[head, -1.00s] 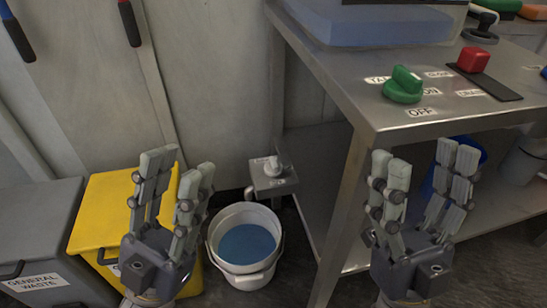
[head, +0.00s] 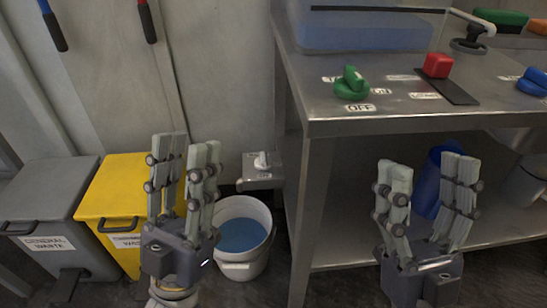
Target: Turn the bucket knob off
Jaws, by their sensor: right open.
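A small white knob (head: 262,160) sits on a low grey metal box (head: 262,181) with a spout, against the wall. A white bucket (head: 267,218) with blue liquid stands on the floor below it. My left gripper (head: 187,152) is open and empty, fingers pointing up, left of the knob and apart from it in the picture. It partly hides the bucket's left side. My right gripper (head: 428,165) is open and empty, in front of the bench's lower shelf. A green knob (head: 352,85) is on the bench top, with an OFF label in front of it.
The metal bench (head: 440,122) fills the right side, its leg (head: 309,220) just right of the bucket. A red knob (head: 437,65) and a blue knob (head: 533,82) are also on top. A yellow bin (head: 115,190) and a grey waste bin (head: 40,205) stand at left.

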